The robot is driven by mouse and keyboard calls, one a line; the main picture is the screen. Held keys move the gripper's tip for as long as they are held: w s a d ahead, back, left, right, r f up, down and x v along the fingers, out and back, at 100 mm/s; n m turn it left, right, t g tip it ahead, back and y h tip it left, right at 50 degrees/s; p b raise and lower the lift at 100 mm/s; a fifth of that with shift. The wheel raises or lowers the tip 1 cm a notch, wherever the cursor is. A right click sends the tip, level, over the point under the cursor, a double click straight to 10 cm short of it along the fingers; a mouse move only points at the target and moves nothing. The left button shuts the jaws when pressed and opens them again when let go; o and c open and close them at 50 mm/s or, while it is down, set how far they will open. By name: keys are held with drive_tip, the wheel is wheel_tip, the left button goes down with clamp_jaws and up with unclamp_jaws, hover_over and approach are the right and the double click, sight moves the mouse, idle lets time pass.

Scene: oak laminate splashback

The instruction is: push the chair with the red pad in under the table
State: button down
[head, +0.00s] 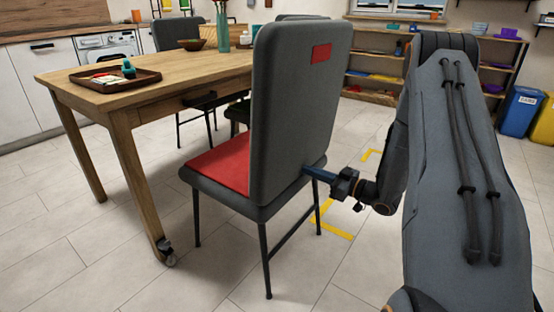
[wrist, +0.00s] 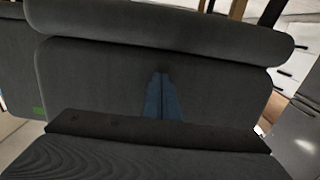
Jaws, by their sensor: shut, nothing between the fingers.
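The chair with the red pad (head: 222,167) stands in the middle of the head view, with a tall grey back (head: 290,120) bearing a small red patch. It is out from the long side of the wooden table (head: 180,80), with its seat facing the table. My gripper (head: 308,172) is at the lower right of the chair's back, fingers pointing left at it. In the wrist view the blue fingers of my gripper (wrist: 162,97) are together, in front of a dark grey surface. Whether the tips touch the chair is hard to tell.
Yellow corner marks (head: 332,222) lie on the tiled floor beside the chair. A table leg with a caster (head: 166,250) stands left of it. Other grey chairs (head: 178,33) are around the table. A tray (head: 115,80) and a green vase (head: 223,35) stand on the table.

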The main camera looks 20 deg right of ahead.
drive_tip(key=b, duration=0.2)
approach(241, 152)
drive_tip(key=shift+s+d+r, duration=0.75)
drive_tip(key=shift+s+d, duration=0.05)
drive_tip(key=shift+s, duration=0.1)
drive_tip(key=shift+s+d+r, duration=0.75)
drive_tip(key=shift+s+d, duration=0.05)
drive_tip(key=shift+s, duration=0.1)
drive_tip(key=shift+b+x, duration=2.4)
drive_tip(key=shift+x, duration=5.2)
drive_tip(key=shift+p+v, duration=1.55)
drive_tip(key=shift+v, duration=0.8)
drive_tip(key=shift+p+v, duration=1.55)
drive_tip(key=shift+v, duration=1.25)
